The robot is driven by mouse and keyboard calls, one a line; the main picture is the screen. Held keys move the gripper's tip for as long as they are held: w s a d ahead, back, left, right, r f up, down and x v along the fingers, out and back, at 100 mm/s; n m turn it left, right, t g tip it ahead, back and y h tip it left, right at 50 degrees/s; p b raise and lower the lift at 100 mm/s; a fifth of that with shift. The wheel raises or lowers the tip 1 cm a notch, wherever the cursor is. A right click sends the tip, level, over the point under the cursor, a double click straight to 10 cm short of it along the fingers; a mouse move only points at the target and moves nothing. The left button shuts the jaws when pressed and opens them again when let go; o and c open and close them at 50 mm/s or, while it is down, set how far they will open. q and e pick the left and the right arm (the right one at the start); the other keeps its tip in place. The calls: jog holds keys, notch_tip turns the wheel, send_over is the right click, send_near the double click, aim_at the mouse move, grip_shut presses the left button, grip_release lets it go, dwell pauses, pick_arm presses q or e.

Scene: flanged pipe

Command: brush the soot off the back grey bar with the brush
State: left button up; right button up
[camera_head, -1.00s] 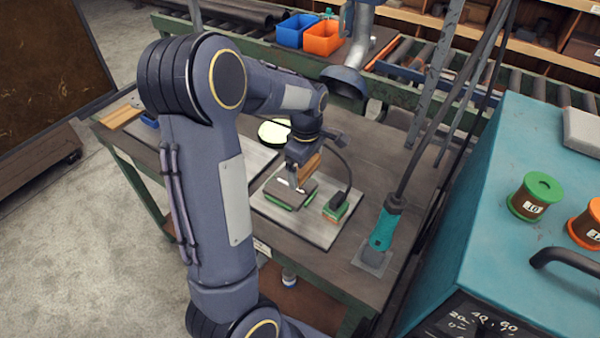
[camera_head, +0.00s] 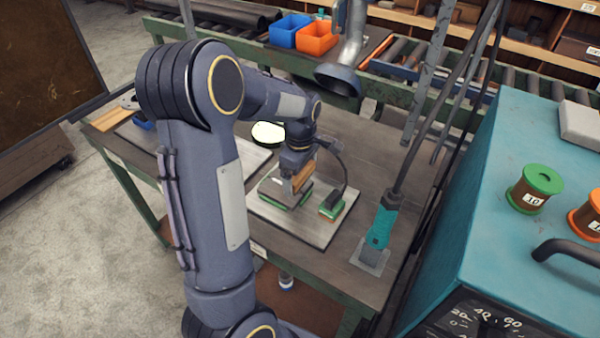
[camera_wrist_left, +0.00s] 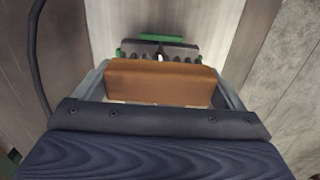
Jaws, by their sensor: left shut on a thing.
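My left gripper (camera_head: 299,172) is shut on the brush (camera_head: 303,178), a brown wooden block. In the left wrist view the brush (camera_wrist_left: 160,82) sits level between the two fingers; its bristles are hidden. Under and just beside it is a dark grey, bar-like block with green edges (camera_head: 275,188), lying on a pale metal plate. In the wrist view this block (camera_wrist_left: 160,50) shows just beyond the brush, with a row of notches and a small bright spot. I cannot tell whether the brush touches it, or make out any soot. My right gripper is not in view.
The pale plate (camera_head: 318,230) lies on the workbench. A teal-handled tool (camera_head: 381,228) stands at the bench's right, by a teal cabinet (camera_head: 490,240). A funnel-ended pipe (camera_head: 338,78) stands behind.

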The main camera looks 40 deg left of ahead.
pick_arm(q)
jog(key=shift+f, duration=0.15)
jog(key=shift+f+b, duration=1.35)
jog(key=shift+f, duration=0.4)
jog(key=shift+a, duration=0.15)
